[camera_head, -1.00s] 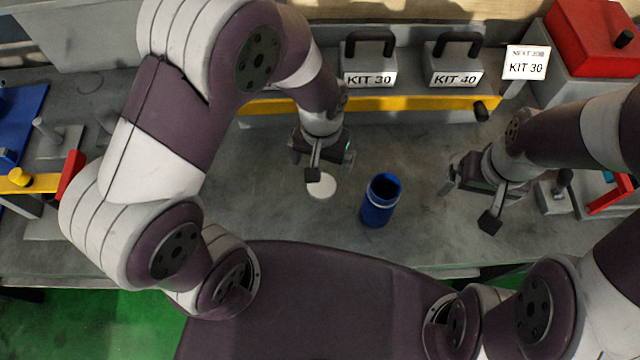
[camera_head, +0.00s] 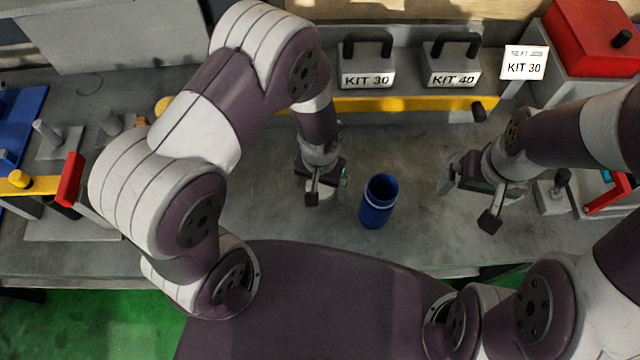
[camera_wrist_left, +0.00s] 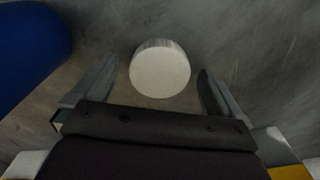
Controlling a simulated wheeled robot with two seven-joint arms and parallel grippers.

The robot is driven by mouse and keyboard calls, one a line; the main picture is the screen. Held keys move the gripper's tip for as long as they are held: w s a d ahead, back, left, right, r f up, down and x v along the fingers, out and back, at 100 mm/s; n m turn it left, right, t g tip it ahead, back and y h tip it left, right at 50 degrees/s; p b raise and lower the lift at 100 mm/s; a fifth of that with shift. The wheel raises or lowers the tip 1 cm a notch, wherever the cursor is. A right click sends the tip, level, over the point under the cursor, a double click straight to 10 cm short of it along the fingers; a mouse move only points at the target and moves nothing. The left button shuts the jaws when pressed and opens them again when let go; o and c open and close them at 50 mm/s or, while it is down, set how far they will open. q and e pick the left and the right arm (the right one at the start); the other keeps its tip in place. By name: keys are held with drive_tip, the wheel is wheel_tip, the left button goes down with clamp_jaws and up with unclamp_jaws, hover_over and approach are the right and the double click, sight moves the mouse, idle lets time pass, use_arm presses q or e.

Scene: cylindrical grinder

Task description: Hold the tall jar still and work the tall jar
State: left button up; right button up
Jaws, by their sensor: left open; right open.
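The tall jar (camera_head: 378,203) is blue with a pale band near its top and stands upright and open-topped on the grey bench. Part of its blue side shows at the left of the left wrist view (camera_wrist_left: 28,50). A round white disc, perhaps the lid (camera_wrist_left: 160,72), lies on the bench between the spread fingers of my left gripper (camera_wrist_left: 150,92); in the head view that gripper (camera_head: 322,196) mostly hides it. My left gripper is open, left of the jar and apart from it. My right gripper (camera_head: 467,203) is open and empty, right of the jar.
Two grey weights labelled KIT 30 (camera_head: 367,62) and KIT 40 (camera_head: 452,64) stand behind a yellow rail (camera_head: 400,103). A red box (camera_head: 592,40) and a KIT 30 sign (camera_head: 525,63) are at back right. A red-handled fixture (camera_head: 70,180) is at left. Bench around the jar is clear.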

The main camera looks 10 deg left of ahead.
use_arm(q)
drive_tip(key=shift+f, duration=0.15)
drive_tip(key=c, duration=1)
drive_tip(key=shift+r, duration=0.6)
wheel_tip(320, 180, up, 3)
drive_tip(key=shift+w+f, duration=0.1)
drive_tip(key=w+d+r, duration=0.1)
drive_tip(key=d+r, duration=0.1)
drive_tip(key=d, duration=0.1)
drive_tip(key=w+d+r+b, duration=0.1)
drive_tip(key=w+d+r, duration=0.1)
drive_tip(key=d, duration=0.2)
drive_tip(key=w+d+r+b, duration=0.1)
drive_tip(key=w+d+r, duration=0.1)
drive_tip(key=d+r, duration=0.1)
drive_tip(key=shift+w+d, duration=0.15)
drive_tip(key=shift+d, duration=0.05)
